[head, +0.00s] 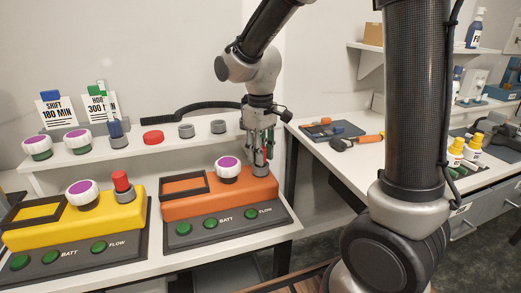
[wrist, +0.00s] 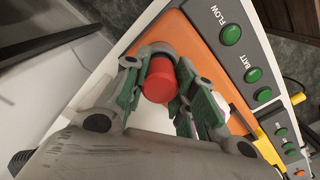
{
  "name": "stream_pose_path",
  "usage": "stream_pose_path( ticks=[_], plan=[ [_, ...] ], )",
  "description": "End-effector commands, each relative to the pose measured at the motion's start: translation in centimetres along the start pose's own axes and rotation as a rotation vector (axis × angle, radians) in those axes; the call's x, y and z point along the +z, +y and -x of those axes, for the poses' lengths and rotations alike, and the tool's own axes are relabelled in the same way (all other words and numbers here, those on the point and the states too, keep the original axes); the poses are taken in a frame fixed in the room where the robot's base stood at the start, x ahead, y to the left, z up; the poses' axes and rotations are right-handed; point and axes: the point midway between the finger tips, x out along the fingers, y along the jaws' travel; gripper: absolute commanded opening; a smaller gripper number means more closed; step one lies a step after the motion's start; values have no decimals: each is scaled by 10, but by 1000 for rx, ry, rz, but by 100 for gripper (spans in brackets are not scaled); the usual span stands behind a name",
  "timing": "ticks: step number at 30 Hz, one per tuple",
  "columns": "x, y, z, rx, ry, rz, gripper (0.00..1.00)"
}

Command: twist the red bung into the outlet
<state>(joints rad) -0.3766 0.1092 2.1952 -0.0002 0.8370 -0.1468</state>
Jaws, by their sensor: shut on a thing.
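My gripper (head: 262,148) points down over the right end of the orange unit (head: 205,204) in the head view. In the wrist view my gripper (wrist: 160,88) is shut on a red bung (wrist: 159,80), with its green-padded fingers on either side. The bung sits above the orange casing (wrist: 203,62).
The yellow unit (head: 62,225) on the left has another red bung (head: 121,181) upright in its grey outlet. A purple-topped white knob (head: 228,168) stands close left of my gripper. The shelf behind (head: 165,150) holds a red cap (head: 153,137), grey rings and sign cards.

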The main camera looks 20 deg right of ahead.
Motion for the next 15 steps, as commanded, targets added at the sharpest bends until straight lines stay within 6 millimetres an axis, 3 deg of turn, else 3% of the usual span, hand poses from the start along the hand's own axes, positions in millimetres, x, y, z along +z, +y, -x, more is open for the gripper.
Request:
stream_pose_path(
  ticks=[8,15],
  plan=[
    [0,0,-4,0,-1,-18,0],
    [0,0,-4,0,0,-401,0]
  ],
)
